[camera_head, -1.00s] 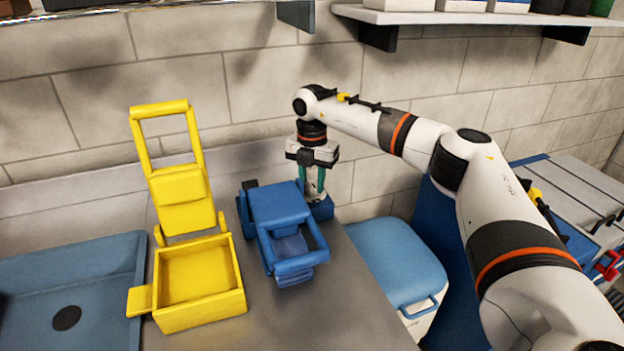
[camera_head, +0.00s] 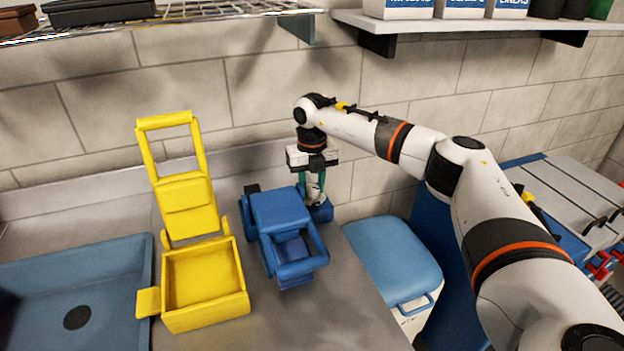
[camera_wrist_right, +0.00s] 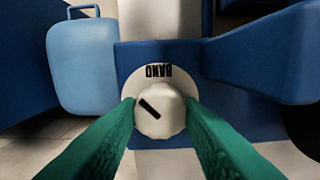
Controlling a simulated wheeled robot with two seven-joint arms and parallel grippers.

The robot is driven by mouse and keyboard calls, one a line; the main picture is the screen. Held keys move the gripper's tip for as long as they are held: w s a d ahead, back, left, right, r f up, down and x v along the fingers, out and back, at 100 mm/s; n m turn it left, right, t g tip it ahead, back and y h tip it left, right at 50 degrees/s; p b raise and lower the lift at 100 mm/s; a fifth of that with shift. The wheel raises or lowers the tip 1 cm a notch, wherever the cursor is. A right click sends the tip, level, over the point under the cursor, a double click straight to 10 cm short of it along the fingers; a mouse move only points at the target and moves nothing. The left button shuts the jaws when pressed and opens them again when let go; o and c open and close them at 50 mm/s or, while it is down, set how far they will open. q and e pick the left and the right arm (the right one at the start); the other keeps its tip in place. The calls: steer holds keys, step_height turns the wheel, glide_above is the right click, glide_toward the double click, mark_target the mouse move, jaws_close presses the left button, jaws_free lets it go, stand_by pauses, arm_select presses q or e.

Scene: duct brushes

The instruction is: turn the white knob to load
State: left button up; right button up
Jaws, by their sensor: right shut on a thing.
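The white knob (camera_wrist_right: 164,116) is round with a slanted black mark, on a white dial plate (camera_wrist_right: 131,90) lettered "BAND", which appears upside down in the right wrist view. It belongs to the blue device (camera_head: 279,212) on the counter. My right gripper (camera_wrist_right: 161,118) has its two green fingers on both sides of the knob and is shut on it. In the head view my right gripper (camera_head: 313,196) points down at the right side of the blue device. The mark points to the upper left in the wrist view. My left gripper is not in view.
A yellow device (camera_head: 198,326) with a raised lid stands left of the blue one. A blue sink basin (camera_head: 110,290) is at the far left. A blue-lidded cooler (camera_head: 394,258) stands to the right. Shelves hang above, and a tiled wall is behind.

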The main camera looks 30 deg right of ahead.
steer(key=n, duration=0.2)
steer(key=shift+r+n+p, duration=0.1)
steer(key=shift+n+p, duration=0.25)
steer(key=shift+n, duration=0.05)
steer(key=n, duration=0.3)
steer(key=shift+n, duration=0.3)
steer(key=n, duration=0.3)
steer(key=shift+n+p, duration=0.3)
steer(key=shift+p, duration=0.05)
steer(key=n, duration=0.3)
steer(key=shift+n, duration=0.4)
steer(key=n, duration=0.3)
steer(key=shift+n, duration=0.3)
steer(key=n, duration=0.3)
steer(key=shift+n, duration=0.3)
steer(key=n, duration=0.6)
steer(key=shift+w, duration=0.1)
steer(key=shift+n, duration=0.3)
steer(key=o, duration=1)
steer(key=shift+b, duration=0.3)
steer(key=shift+c, duration=0.2)
